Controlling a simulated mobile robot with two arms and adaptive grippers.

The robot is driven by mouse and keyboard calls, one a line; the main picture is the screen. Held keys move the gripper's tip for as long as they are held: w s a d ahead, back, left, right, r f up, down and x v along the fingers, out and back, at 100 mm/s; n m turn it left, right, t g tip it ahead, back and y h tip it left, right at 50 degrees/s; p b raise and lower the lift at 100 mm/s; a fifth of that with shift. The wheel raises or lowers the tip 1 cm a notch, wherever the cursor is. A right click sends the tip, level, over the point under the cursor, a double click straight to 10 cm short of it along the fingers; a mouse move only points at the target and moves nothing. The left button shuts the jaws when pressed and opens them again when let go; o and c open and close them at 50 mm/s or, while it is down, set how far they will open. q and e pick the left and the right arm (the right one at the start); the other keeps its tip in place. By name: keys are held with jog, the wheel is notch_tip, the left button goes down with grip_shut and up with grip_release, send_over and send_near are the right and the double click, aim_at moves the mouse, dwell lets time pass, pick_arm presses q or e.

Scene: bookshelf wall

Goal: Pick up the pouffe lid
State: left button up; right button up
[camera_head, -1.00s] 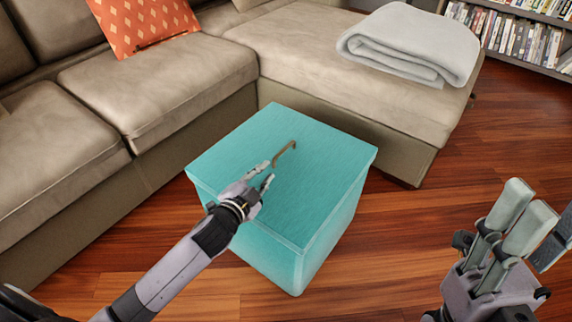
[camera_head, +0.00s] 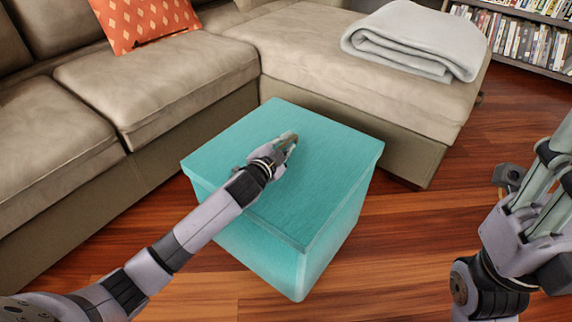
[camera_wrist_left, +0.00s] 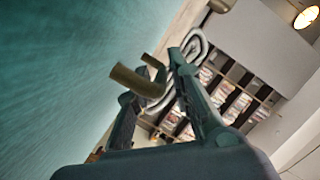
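The turquoise pouffe lid (camera_head: 325,160) sits flat on the box-shaped pouffe (camera_head: 270,255) in the head view. A small brown bar handle stands on the lid. In the head view my left gripper (camera_head: 286,143) is over the middle of the lid and mostly hides the handle. The left wrist view shows the bent handle (camera_wrist_left: 138,83) between the two spread fingers of my left gripper (camera_wrist_left: 153,80), with the lid surface at the left. My right gripper (camera_head: 556,180) is empty at the right edge of the head view, well away from the pouffe, partly cut off.
A beige corner sofa (camera_head: 160,82) stands behind and left of the pouffe. It carries an orange patterned cushion (camera_head: 143,22) and a folded grey blanket (camera_head: 415,38). A bookshelf (camera_head: 525,38) is at the top right. Wooden floor (camera_head: 410,250) is clear right of the pouffe.

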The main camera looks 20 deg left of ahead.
pick_arm(q)
jog(key=shift+w+d+f, duration=0.1)
jog(key=shift+w, duration=0.45)
jog(key=shift+c, duration=0.4)
grip_shut()
jog(key=shift+r, duration=0.25)
